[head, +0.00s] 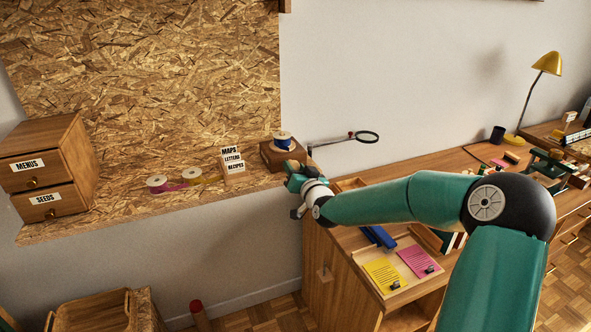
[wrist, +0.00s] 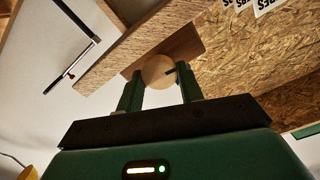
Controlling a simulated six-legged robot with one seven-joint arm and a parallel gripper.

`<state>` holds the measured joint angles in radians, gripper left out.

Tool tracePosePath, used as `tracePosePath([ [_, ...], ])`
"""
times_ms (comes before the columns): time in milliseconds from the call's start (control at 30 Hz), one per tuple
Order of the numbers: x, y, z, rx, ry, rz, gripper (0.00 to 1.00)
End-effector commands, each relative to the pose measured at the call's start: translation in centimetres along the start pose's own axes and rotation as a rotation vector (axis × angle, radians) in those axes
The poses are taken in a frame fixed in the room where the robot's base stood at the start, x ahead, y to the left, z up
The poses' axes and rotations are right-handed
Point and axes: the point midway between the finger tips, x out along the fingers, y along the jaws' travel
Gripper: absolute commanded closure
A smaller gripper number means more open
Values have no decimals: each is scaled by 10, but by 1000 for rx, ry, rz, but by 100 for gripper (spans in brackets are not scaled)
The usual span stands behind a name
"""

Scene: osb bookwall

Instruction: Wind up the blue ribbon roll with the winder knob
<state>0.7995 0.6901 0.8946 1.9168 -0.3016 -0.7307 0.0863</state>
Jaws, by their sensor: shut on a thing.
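The blue ribbon roll (head: 284,141) has a white core and sits on top of the brown wooden winder box (head: 270,156) at the right end of the chipboard shelf. In the wrist view, the round pale wooden winder knob (wrist: 158,71) sits in front of the winder box's wooden face (wrist: 185,46). My gripper (wrist: 159,80) is shut on the knob, with one finger on each side of it. In the head view, my gripper (head: 293,172) is at the front of the winder box, below the roll.
A desk with trays (head: 395,290) stands below my arm.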

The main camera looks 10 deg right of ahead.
Motion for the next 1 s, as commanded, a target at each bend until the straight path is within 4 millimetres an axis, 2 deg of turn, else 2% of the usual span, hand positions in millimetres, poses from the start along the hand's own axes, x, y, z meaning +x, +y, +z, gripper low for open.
tracePosePath([
  [400,0,2,1,265,-2,1,86],
  [1000,-1,2,2,326,-3,2,86],
])
